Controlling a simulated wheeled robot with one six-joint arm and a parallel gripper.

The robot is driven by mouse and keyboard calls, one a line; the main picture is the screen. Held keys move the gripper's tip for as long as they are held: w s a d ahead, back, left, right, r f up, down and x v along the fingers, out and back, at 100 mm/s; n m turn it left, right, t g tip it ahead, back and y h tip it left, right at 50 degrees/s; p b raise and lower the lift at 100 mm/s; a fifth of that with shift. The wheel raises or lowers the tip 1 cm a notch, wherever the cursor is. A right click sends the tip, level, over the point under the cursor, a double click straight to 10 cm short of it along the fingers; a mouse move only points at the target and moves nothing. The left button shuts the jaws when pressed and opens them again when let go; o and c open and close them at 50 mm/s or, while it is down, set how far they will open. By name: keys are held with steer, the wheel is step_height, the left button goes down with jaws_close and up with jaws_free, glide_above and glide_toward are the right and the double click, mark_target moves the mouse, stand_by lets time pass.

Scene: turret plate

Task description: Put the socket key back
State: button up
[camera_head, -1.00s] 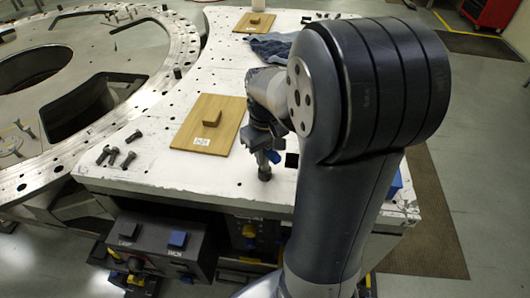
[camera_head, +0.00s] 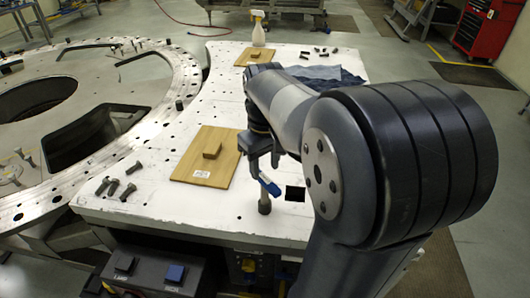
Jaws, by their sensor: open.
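My gripper (camera_head: 264,174) hangs over the near part of the white table (camera_head: 150,212), pointing down; a bright blue part shows at its right finger. Its jaws are open. A short grey cylinder (camera_head: 264,205), which may be the socket key, shows upright just below the fingers near the table's front edge. I cannot tell whether the fingers stand around it or touch it, as the arm hides part of that spot. A black square patch (camera_head: 294,193) lies on the table just right of the fingers.
A wooden board (camera_head: 222,167) with a block (camera_head: 212,149) lies left of my gripper. Several bolts (camera_head: 116,186) lie further left, beside the big metal ring (camera_head: 160,102). A blue cloth (camera_head: 325,77), a second board (camera_head: 246,58) and a spray bottle (camera_head: 258,28) are at the back.

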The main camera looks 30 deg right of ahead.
step_height(320, 180, up, 4)
steer(key=shift+r, duration=0.1)
